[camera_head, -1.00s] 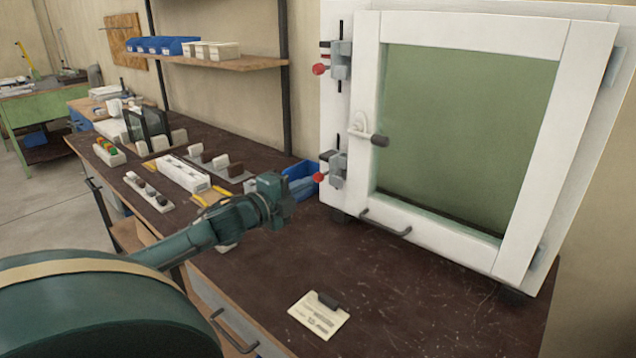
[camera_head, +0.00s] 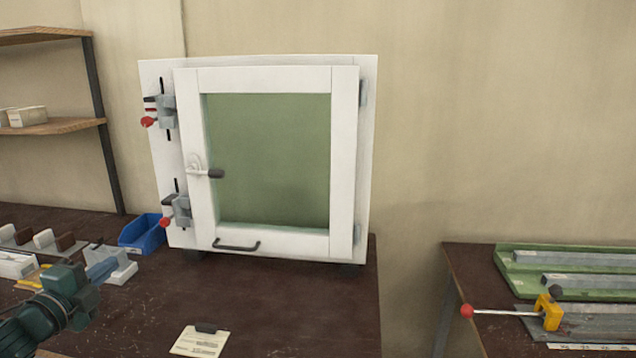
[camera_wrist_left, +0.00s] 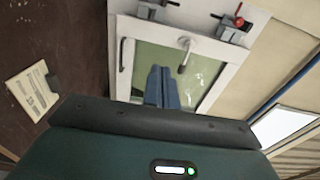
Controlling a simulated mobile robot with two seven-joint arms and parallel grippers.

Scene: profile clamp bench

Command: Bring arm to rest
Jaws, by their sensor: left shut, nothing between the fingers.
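My left arm comes in at the lower left of the head view. Its gripper (camera_head: 103,270) is shut and empty, over the bench in front of the blue bin. In the left wrist view the two blue-grey fingers (camera_wrist_left: 162,88) lie together, with the white framed window behind them. The window (camera_head: 345,160) stands upright on the dark bench, its sash shut against the frame, with a handle (camera_head: 215,173) on its left side and two red-knobbed clamps (camera_head: 165,108) (camera_head: 180,208) on the left edge. My right gripper is in neither view.
A blue bin (camera_head: 142,234) and small blocks stand on the bench at left. A card with a dark clip (camera_head: 200,342) lies at the front. The bench right of the card is clear. A second table (camera_head: 470,285) at right holds metal profiles and a yellow clamp (camera_head: 548,312).

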